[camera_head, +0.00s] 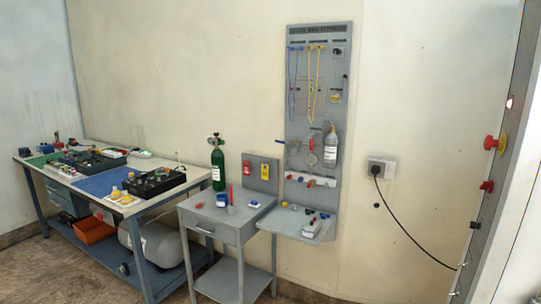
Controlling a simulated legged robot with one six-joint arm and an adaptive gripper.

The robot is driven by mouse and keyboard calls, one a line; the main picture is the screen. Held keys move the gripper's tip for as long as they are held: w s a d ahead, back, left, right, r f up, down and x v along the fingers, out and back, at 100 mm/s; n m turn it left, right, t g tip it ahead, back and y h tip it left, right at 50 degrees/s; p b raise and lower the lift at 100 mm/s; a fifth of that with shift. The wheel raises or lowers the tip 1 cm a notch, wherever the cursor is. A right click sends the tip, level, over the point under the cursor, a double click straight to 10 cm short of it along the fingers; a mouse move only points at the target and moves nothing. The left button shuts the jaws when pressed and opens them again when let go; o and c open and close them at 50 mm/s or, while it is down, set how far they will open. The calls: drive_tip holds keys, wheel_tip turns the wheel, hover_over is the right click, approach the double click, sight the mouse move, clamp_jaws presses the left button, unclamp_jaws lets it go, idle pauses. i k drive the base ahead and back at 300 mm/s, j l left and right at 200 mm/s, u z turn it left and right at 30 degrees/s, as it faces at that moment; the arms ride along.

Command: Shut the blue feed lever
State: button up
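A tall grey wall panel (319,110) stands right of the middle, with small fittings on it. A small blue piece (281,142) sticks out at the panel's left edge, about level with a round gauge-like fitting (311,160). It may be the blue feed lever, but it is too small to be sure or to tell its angle. A light manifold bar (312,180) with small red and blue parts crosses the panel lower down. My gripper is not in view.
A grey side table (236,228) and a panel shelf (290,229) hold small items. A green cylinder (217,165) stands behind the side table. A long workbench (163,205) is at left. A black cable (410,235) hangs from a wall socket (381,168). A cabinet edge is at right.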

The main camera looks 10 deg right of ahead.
sight(280, 142)
drive_tip(key=i+j+z, duration=0.1)
drive_tip(key=i, duration=0.3)
drive_tip(key=i+j, duration=0.4)
drive_tip(key=i, duration=0.3)
drive_tip(key=i+j, duration=0.15)
drive_tip(key=i, duration=0.3)
drive_tip(key=i+j, duration=0.2)
drive_tip(key=i, duration=0.25)
drive_tip(key=i+j, duration=0.15)
drive_tip(key=i, duration=0.3)
